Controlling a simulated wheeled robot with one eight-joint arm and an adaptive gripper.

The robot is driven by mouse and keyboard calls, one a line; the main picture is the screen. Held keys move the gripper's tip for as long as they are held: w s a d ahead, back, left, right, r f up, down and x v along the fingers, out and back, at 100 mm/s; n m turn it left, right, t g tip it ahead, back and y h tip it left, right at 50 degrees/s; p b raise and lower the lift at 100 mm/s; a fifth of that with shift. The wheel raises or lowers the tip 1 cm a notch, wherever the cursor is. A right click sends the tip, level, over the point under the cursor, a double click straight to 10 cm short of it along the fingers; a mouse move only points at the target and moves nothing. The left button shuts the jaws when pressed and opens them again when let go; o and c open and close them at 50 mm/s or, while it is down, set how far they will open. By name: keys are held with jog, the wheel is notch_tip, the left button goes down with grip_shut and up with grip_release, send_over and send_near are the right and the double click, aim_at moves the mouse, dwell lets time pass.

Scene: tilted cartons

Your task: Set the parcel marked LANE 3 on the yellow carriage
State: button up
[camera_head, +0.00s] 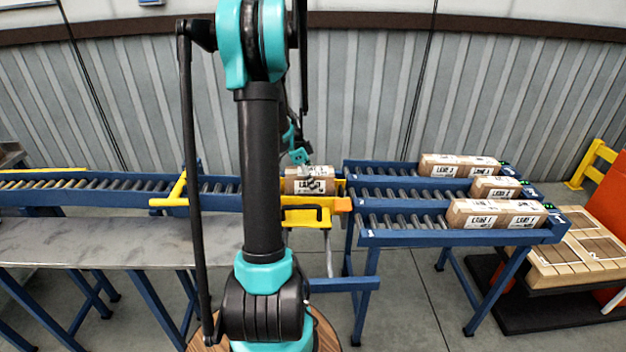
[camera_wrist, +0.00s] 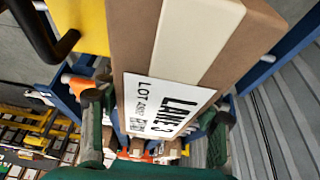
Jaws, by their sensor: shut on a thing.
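A brown parcel (camera_wrist: 185,45) with a pale tape strip fills the wrist view, and its white label reads LANE 3. My gripper (camera_wrist: 155,125) is shut on it, with a dark green finger at each side of the labelled end. In the head view the parcel (camera_head: 303,186) is at the yellow carriage (camera_head: 304,216), between the left conveyor and the lanes. My gripper (camera_head: 308,174) is partly hidden against it. The parcel is over the carriage; whether it rests on the carriage or hangs just above, I cannot tell.
Three blue roller lanes stand at the right, with cartons on the back lane (camera_head: 385,170), middle lane (camera_head: 395,194) and front lane (camera_head: 395,237). A long roller conveyor (camera_head: 85,184) and a grey metal table (camera_head: 100,240) are at left. A pallet of cartons (camera_head: 575,262) stands far right.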

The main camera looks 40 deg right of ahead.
jog(key=shift+f, duration=0.3)
jog(key=o, duration=1.5)
jog(key=shift+c, duration=0.2)
jog(key=shift+r, duration=0.65)
jog(key=v, duration=1.2)
jog(key=shift+d, duration=0.1)
jog(key=s+a+f+n+t+y, duration=0.1)
jog(key=s+a+f+n+t, duration=0.1)
jog(key=a+n, duration=0.6)
jog(key=s+a+f+n+t+y, duration=0.1)
jog(key=s+a+f+n, duration=0.3)
jog(key=a+n, duration=0.5)
jog(key=s+a+f+n+t+y, duration=0.1)
jog(key=s+a+f+n+t, duration=0.3)
jog(key=a, duration=1.8)
jog(key=f+n, duration=0.1)
jog(key=n, duration=0.4)
jog(key=shift+a+y, duration=0.25)
jog(key=shift+y, duration=0.05)
